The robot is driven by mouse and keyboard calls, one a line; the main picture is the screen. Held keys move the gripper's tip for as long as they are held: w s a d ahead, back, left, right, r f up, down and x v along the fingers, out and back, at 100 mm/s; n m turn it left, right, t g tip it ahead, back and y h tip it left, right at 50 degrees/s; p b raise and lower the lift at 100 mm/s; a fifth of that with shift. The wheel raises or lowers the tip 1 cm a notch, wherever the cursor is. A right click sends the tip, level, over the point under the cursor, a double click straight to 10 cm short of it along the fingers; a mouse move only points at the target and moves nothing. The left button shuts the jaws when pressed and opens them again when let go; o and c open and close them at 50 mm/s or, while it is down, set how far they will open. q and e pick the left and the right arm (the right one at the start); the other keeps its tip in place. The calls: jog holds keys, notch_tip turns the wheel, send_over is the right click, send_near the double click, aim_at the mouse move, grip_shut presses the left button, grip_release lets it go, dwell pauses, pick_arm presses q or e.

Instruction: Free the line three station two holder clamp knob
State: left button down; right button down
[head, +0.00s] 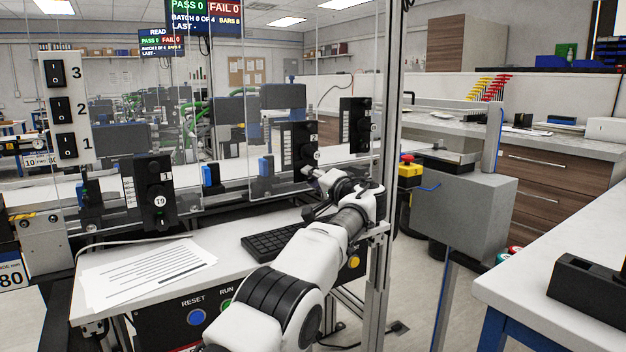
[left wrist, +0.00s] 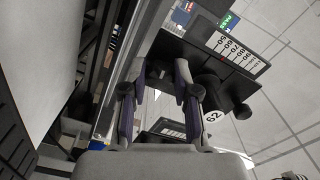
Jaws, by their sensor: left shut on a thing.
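The station two holder (head: 300,138) is a black upright block with a white scale strip, behind the clear guard panels. My left gripper (head: 316,180) reaches in from the front and meets its lower end, where the clamp knob is mostly hidden by the fingers. In the left wrist view, a black holder plate (left wrist: 190,52) with a number scale lies past the fingers (left wrist: 157,85), and a round tag reading 62 is beside it. The fingers stand apart with a dark part between them, shut on what appears to be the knob. My right gripper is not in view.
Another holder (head: 156,192) with a 19 tag stands left, and a third (head: 357,125) stands right. Clear panels and a metal post (head: 386,130) flank my arm. A keyboard (head: 272,243) and papers (head: 150,272) lie on the shelf below. Numbered switches (head: 64,110) are far left.

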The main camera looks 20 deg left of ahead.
pick_arm(q)
jog(key=c, duration=0.9)
grip_release()
jog(key=shift+o, duration=0.2)
jog(key=shift+s+d+r, duration=0.1)
jog(key=shift+s+d, duration=0.15)
jog(key=shift+d, duration=0.2)
jog(key=v, duration=0.6)
jog(key=shift+s+d, duration=0.2)
jog(key=shift+s, duration=0.05)
jog(key=shift+a, duration=0.1)
